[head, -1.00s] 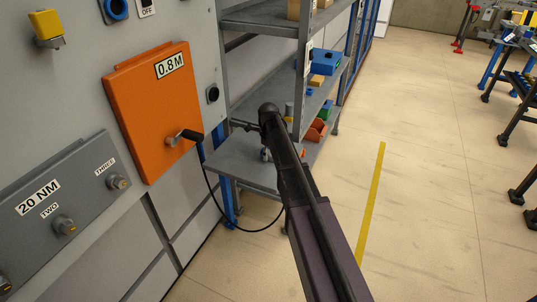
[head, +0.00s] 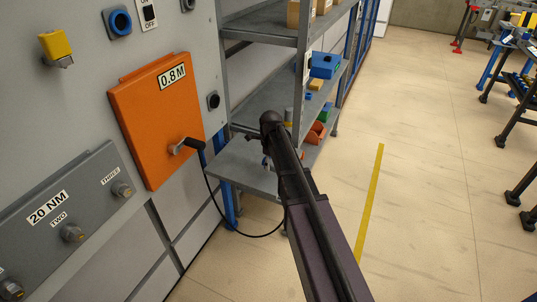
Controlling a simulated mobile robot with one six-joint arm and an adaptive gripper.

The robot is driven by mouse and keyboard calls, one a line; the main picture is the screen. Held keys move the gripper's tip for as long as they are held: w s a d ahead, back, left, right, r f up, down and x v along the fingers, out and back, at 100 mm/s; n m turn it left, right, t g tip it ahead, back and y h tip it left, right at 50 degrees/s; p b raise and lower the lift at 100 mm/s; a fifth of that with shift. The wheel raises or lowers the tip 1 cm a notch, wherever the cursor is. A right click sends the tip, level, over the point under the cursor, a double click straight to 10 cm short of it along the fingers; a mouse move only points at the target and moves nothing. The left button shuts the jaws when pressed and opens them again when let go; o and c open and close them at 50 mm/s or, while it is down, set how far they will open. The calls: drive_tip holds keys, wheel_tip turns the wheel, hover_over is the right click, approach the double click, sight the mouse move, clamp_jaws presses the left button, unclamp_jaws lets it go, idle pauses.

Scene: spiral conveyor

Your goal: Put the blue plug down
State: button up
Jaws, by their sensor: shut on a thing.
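My arm (head: 311,210) reaches from the lower right toward the shelf unit, and its dark elbow (head: 271,118) stands in front of the shelves. My gripper is not seen; the arm covers the area behind it. A small grey part (head: 266,162) shows at the arm's left edge, too small to identify. A black cable (head: 240,233) hangs down from near the orange panel and curves up behind the arm, where its end is hidden. I cannot make out the blue plug. A blue round socket (head: 120,22) is on the grey wall.
A grey 20 NM box (head: 70,215) with knobs is lower left. The shelf unit (head: 262,28) holds blue, green and red bins.

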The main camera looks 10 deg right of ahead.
drive_tip(key=s, duration=0.9)
drive_tip(key=shift+a+r+p, duration=0.3)
drive_tip(key=shift+r, duration=0.1)
